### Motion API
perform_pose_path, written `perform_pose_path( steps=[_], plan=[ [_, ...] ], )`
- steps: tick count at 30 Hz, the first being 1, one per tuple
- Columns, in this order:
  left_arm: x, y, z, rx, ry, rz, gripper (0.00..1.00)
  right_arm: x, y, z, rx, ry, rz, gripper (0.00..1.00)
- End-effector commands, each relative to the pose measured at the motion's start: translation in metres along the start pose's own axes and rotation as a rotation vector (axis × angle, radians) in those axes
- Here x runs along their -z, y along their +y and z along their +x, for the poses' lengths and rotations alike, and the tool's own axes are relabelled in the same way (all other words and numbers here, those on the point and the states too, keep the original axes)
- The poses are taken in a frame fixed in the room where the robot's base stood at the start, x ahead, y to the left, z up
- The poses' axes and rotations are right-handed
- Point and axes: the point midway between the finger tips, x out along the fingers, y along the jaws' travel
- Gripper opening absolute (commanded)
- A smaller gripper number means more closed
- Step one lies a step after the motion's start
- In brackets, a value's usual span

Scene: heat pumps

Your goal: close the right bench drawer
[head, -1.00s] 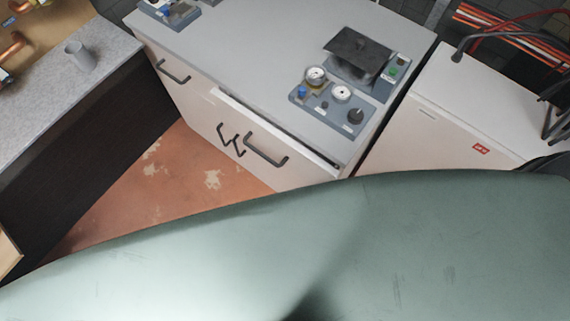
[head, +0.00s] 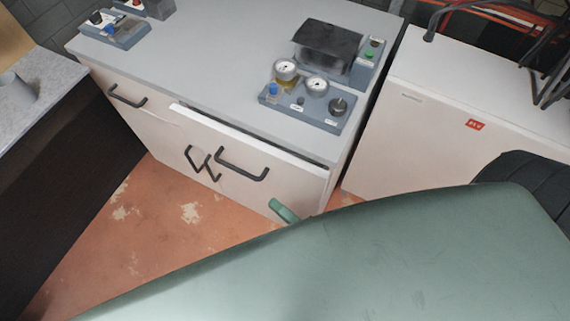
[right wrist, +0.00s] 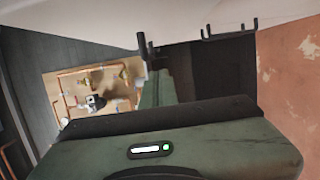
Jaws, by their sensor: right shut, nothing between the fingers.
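The right bench drawer (head: 290,160) is in the grey-topped bench in the head view. Its white front stands slightly out, with a narrow dark gap along the bench top's edge. Its dark bar handle (head: 242,165) is on the front. My right gripper (head: 283,210) shows as a small green piece low in front of the bench's right end, below the drawer; the rest is hidden behind my large green body part. In the right wrist view the right gripper (right wrist: 160,88) is shut and empty, with white fronts and dark handles above it. My left gripper is not in view.
The bench top (head: 200,60) carries gauges and a control panel (head: 310,105). A white cabinet (head: 450,130) stands to the right across a narrow gap. A dark-sided counter (head: 60,170) is at the left. Reddish worn floor (head: 170,230) lies free between.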

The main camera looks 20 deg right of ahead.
Motion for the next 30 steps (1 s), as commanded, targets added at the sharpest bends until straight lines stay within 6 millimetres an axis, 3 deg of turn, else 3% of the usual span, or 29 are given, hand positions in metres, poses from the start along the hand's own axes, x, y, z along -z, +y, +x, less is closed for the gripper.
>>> perform_pose_path(
  steps=[3, 9, 12, 18, 30],
  plan=[
    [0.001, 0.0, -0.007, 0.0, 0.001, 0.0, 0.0, -0.001, 0.003, 0.029, -0.004, 0.0, 0.0, 0.0],
    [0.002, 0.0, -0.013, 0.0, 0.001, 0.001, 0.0, -0.003, 0.002, 0.067, 0.0, 0.0, 0.0, 0.0],
    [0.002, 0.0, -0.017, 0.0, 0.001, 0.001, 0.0, -0.021, 0.001, 0.068, 0.002, 0.0, -0.002, 0.0],
    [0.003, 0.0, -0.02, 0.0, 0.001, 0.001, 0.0, -0.037, -0.001, 0.072, 0.003, 0.0, 0.001, 0.0],
    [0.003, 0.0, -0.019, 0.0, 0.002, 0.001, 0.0, -0.04, -0.001, 0.072, 0.002, -0.001, 0.002, 0.0]
  ],
)
